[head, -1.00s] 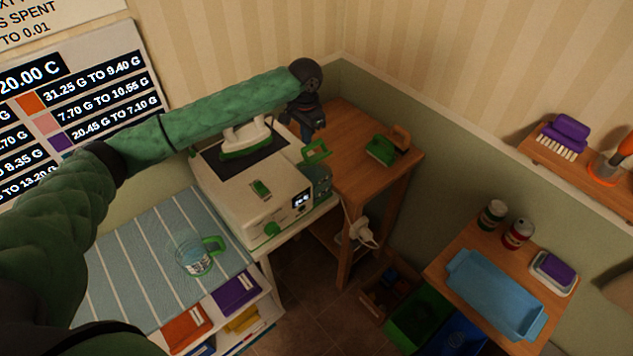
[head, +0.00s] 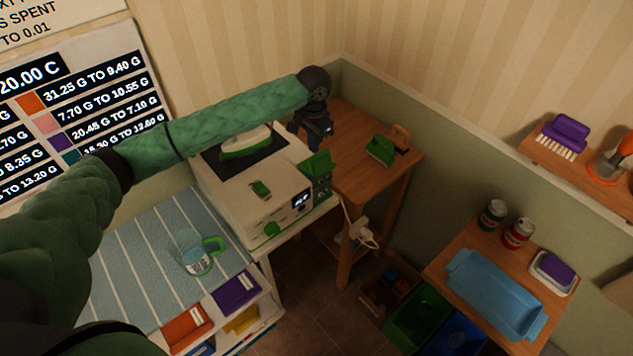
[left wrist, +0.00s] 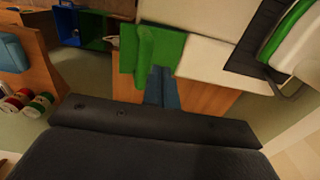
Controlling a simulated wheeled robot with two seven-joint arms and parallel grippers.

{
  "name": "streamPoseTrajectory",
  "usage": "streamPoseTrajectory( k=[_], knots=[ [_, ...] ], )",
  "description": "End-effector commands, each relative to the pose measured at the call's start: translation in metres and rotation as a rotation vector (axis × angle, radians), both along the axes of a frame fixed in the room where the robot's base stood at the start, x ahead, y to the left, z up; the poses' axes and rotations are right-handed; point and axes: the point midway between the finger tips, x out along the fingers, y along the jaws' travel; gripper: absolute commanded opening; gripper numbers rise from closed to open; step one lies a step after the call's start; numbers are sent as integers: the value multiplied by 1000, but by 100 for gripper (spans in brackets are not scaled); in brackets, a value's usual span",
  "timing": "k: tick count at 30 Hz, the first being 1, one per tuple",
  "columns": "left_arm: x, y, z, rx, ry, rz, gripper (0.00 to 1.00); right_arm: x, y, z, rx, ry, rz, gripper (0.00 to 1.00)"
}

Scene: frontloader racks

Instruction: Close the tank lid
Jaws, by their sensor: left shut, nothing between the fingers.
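The tank (head: 322,187) is a dark green box on the right side of the white steam station (head: 255,195). Its green lid (head: 318,163) shows as a solid panel at the tank's top; I cannot tell whether it lies fully flat. My left gripper (head: 327,132) is shut and empty, just behind and above the lid in the head view. In the left wrist view, the shut blue-grey fingers (left wrist: 162,87) appear at the lid's edge, and the green lid (left wrist: 145,55) lies just beyond them. I cannot tell whether they touch it. My right gripper is out of view.
A green-and-white iron (head: 245,143) rests on the station's dark pad. A wooden table (head: 350,150) with a green brush (head: 381,150) stands behind and to the right. A glass jug (head: 195,255) stands on the striped cloth at the left.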

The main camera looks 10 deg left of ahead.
Motion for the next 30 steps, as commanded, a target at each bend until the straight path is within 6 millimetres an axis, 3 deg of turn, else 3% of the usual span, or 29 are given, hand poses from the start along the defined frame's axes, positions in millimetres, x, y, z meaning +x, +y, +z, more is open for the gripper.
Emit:
streamPoseTrajectory(
  k=[12,25,30],
  knots=[
    [-9,-12,-8,-1,-1,-1,0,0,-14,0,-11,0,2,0],
    [-14,-18,-14,-1,1,-1,0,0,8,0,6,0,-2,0],
    [-15,-19,-15,0,0,0,0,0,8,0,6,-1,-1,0]
  ],
)
